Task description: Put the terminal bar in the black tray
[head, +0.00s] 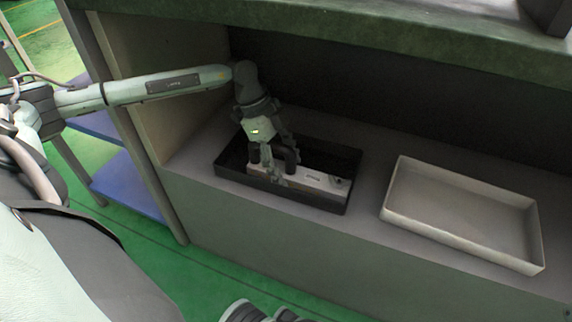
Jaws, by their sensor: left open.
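The black tray (333,203) sits on the grey shelf, in the middle of the head view. The terminal bar (318,180), a long light-grey piece with a dark round part at its right end, lies inside the black tray. My left gripper (274,170) reaches down into the tray at the bar's left part. Its jaws are open, and its fingers are beside or around the bar; I cannot tell whether they touch it. The gripper hides part of the bar's left end.
An empty white tray (397,190) stands on the shelf to the right of the black tray. A thick green worktop (400,35) overhangs the shelf from above. The wooden side panel (178,85) closes the left side. A narrow strip of shelf is bare between the trays.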

